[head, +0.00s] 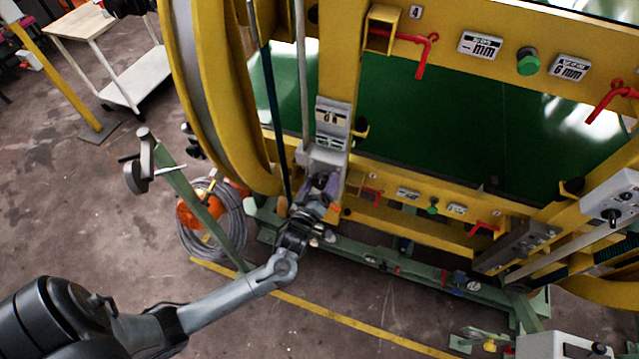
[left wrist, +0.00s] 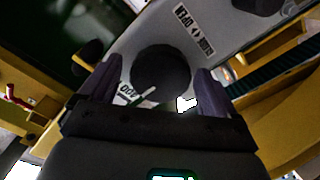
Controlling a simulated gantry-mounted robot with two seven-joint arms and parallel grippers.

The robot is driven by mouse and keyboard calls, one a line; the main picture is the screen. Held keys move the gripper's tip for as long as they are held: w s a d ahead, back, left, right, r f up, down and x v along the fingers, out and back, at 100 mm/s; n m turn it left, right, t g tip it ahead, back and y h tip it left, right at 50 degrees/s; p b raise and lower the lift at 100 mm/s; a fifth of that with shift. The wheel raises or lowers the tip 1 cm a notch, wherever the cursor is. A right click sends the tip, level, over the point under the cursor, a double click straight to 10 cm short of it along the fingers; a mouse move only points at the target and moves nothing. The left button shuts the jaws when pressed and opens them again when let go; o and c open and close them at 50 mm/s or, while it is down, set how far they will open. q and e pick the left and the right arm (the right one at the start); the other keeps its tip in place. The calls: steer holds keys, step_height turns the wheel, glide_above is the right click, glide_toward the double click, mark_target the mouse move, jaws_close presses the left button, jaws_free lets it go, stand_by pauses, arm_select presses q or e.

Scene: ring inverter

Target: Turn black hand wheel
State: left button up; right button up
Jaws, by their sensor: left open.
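A round black hand wheel (left wrist: 162,70) sits on a grey housing in the left wrist view, between the two purple fingers of my left gripper (left wrist: 160,86). The fingers are spread apart, one on each side of it. I cannot tell whether either finger touches it. In the head view my left gripper (head: 320,187) reaches up to the grey housing (head: 326,155) at the lower end of a yellow upright. The hand wheel is hidden there behind the gripper. My right gripper is not in view.
The yellow frame (head: 345,60) holds a green panel with red handles (head: 425,55) and a green knob (head: 528,62). A green base beam (head: 400,268) runs below. A coiled cable (head: 228,228) lies left of the gripper. Open floor (head: 90,215) lies farther left.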

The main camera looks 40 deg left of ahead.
arm_select(q)
steer(key=shift+c, duration=0.3)
steer(key=c, duration=1)
steer(key=shift+o, duration=0.2)
